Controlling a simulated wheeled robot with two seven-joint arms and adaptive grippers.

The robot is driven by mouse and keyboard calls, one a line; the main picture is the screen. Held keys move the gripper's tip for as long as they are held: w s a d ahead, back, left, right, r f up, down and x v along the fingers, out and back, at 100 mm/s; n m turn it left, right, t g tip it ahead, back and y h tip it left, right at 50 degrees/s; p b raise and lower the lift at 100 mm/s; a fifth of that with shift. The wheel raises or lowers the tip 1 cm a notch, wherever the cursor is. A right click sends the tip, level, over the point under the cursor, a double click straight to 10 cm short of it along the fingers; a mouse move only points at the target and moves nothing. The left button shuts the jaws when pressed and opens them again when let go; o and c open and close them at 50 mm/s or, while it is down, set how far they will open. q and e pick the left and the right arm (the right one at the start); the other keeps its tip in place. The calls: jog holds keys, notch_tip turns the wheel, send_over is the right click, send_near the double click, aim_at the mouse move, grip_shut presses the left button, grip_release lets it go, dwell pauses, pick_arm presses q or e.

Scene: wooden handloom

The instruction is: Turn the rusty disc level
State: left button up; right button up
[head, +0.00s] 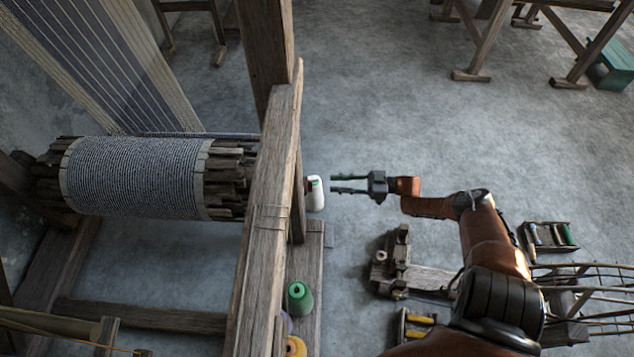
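My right gripper (334,184) is in the middle of the head view, pointing left. Its two dark fingers are apart, with nothing seen between them. The fingertips are a short way right of a white spool (316,194) beside the loom's wooden post (268,205). A small reddish patch (307,184) shows between the spool and the post. It is too small and too hidden to tell whether it is the rusty disc, and no other clear disc shows. My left gripper is not in view.
A green spool (300,297) and a yellow spool (296,347) stand on the loom's low beam. The striped warp roller (135,175) is left of the post. A wooden device (392,262) and a tool tray (549,238) are on the right. The floor beyond the gripper is clear.

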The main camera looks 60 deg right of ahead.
aim_at(308, 186)
jog(key=b+x, duration=0.1)
jog(key=x, duration=0.6)
jog(key=shift+w+a, duration=0.15)
jog(key=shift+w, duration=0.2)
jog(key=shift+r, duration=0.1)
grip_shut()
